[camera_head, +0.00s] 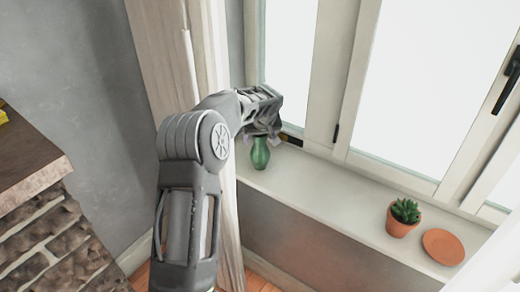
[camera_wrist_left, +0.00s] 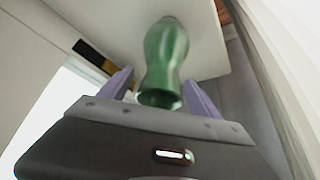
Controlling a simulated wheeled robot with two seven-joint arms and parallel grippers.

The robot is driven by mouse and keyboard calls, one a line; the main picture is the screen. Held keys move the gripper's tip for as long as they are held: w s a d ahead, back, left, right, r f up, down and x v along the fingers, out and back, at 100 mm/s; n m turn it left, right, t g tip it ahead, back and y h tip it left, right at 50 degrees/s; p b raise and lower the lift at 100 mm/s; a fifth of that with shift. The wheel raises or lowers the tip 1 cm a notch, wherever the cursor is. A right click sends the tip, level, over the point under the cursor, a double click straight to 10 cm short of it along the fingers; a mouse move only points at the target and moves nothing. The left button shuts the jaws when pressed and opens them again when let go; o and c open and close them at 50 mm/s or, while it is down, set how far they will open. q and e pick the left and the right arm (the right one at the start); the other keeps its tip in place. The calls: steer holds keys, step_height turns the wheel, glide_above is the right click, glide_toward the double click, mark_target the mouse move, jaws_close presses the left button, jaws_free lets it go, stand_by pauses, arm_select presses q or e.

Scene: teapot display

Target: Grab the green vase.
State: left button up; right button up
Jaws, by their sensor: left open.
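The green vase (camera_head: 260,153) stands upright on the white windowsill at the left end, near the curtain. My left gripper (camera_head: 263,130) is above and around the top of the vase, pointing down toward it. In the left wrist view the vase (camera_wrist_left: 166,62) shows between the two purple fingers of my left gripper (camera_wrist_left: 160,92), with its round open mouth toward the camera. The fingers are apart, one on each side of the vase, with gaps visible. My right gripper is not in view.
The windowsill (camera_head: 325,196) runs to the right under the window. A potted succulent (camera_head: 403,217) and a terracotta saucer (camera_head: 443,246) stand at its right end. A curtain (camera_head: 172,50) hangs close beside my arm. A dark-topped stone ledge (camera_head: 28,160) is at left.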

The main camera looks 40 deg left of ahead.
arm_select(q)
steer(key=shift+w+a+f, duration=0.1)
steer(key=shift+f, duration=0.05)
steer(key=shift+c, duration=0.2)
stand_by(0.3)
jaws_close()
stand_by(0.6)
